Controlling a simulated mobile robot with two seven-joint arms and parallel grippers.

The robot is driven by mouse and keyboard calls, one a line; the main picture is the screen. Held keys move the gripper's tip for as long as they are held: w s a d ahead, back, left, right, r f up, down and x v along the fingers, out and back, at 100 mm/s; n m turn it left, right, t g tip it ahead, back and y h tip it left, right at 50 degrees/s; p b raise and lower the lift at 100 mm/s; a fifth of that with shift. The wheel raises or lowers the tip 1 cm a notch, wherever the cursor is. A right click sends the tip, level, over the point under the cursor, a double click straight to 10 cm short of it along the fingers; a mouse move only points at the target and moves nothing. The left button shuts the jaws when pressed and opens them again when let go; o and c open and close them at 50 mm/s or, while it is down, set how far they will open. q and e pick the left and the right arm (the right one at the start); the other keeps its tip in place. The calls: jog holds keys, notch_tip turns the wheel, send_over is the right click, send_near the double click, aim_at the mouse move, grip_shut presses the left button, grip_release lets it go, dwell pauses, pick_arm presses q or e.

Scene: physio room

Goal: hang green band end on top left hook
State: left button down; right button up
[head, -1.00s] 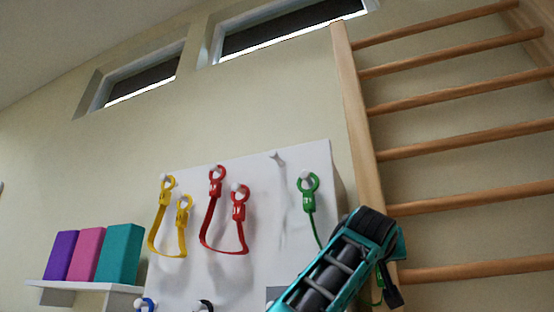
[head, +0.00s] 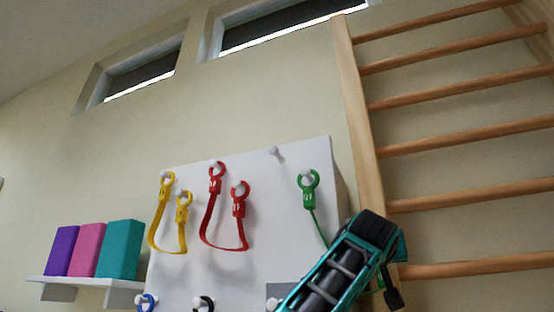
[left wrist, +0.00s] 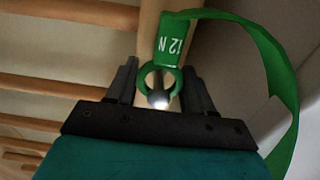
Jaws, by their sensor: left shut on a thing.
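The green band's upper end (head: 309,188) hangs by its ring on a right-hand peg of the white board. Its strap runs down behind my left arm. The other green end, a ring and tag marked "12 N" (left wrist: 170,45), is held between the fingers of my left gripper (left wrist: 160,75). In the head view my left gripper (head: 388,288) is low, right of the board and in front of the ladder's upright. An empty peg (head: 273,150) stands at the board's top, left of the hung green end and well above the gripper. My right gripper is out of view.
Red (head: 213,215) and yellow (head: 160,225) bands hang on the white board (head: 270,230), left of the empty peg. A wooden wall ladder (head: 365,130) rises at right. A shelf (head: 85,282) with purple, pink and teal blocks is at left. Space around the empty peg is clear.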

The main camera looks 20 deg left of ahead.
pick_arm(q)
jog(key=shift+c, duration=0.9)
grip_release()
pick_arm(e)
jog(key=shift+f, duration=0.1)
pick_arm(q)
jog(key=shift+s+f+b, duration=0.25)
jog(key=shift+s+b, duration=0.05)
jog(key=shift+b, duration=0.2)
jog(key=s+b, duration=0.6)
jog(key=s, duration=0.1)
jog(key=shift+s+r+b, duration=0.2)
jog(key=shift+s+b, duration=0.05)
jog(key=shift+b, duration=0.1)
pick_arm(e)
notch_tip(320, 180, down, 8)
